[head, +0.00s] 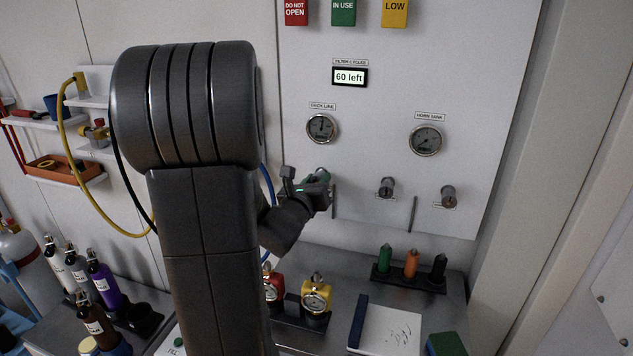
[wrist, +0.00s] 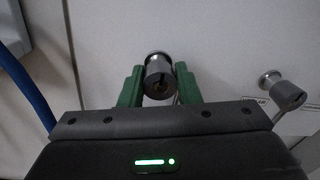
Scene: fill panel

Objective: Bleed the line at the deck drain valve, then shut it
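My gripper (head: 322,180) is at the left-hand valve on the white panel, below the left gauge (head: 321,128). I cannot tell whether the fingers press on the knob or leave a thin gap. In the head view my gripper hides most of that valve. Two similar valves, a middle one (head: 386,187) and a right one (head: 448,196), are to its right. The small valve labels are unreadable, so I cannot confirm which is the deck drain.
The panel also has a horn tank gauge (head: 425,140) and a display (head: 349,77) reading "60 left". Below, the counter holds a rack (head: 408,282) of coloured pieces, a notepad (head: 388,333) and yellow (head: 317,295) and red gauges. A blue hose (wrist: 22,85) hangs left of my gripper.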

